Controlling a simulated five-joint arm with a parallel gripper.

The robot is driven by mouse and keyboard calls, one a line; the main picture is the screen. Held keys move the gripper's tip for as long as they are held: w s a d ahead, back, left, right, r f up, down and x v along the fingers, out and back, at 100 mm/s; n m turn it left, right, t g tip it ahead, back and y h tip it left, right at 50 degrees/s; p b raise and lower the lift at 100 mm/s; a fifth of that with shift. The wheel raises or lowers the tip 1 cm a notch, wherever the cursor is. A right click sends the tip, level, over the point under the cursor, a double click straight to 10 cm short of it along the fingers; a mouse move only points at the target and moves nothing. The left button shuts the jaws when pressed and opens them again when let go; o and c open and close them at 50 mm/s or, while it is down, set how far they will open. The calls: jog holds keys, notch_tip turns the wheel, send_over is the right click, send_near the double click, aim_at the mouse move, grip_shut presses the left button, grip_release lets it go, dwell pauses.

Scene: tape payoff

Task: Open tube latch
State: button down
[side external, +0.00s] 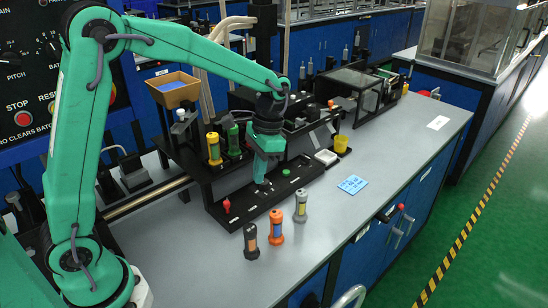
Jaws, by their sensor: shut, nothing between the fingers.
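My gripper (263,181) points down over the black fixture tray (240,209), with its fingers shut and nothing seen between them. A yellow-orange tube (214,149) and a green tube (233,141) stand upright at the back of the fixture, left of my gripper. I cannot pick out the tube latch for certain; the arm hides part of the fixture behind it. A small red piece (227,206) and a green round piece (286,172) sit on the tray on either side of my gripper. Whether the fingertips touch anything is too small to tell.
Dark (251,241), orange (276,227) and grey (301,205) capped tubes stand in front of the tray. A yellow cup (341,144), a white dish (326,157) and a blue pad (353,184) lie to the right. The grey bench front right is mostly clear.

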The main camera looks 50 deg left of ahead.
jog(key=shift+v, duration=0.9)
jog(key=shift+d, duration=0.15)
jog(key=s+a+r+n+t, duration=0.1)
jog(key=s+r+t, duration=0.3)
jog(key=s, duration=0.4)
jog(key=s+a+r+n+t, duration=0.2)
jog(key=s+r+t, duration=0.2)
jog(key=s, duration=0.5)
jog(key=shift+s+n, duration=0.3)
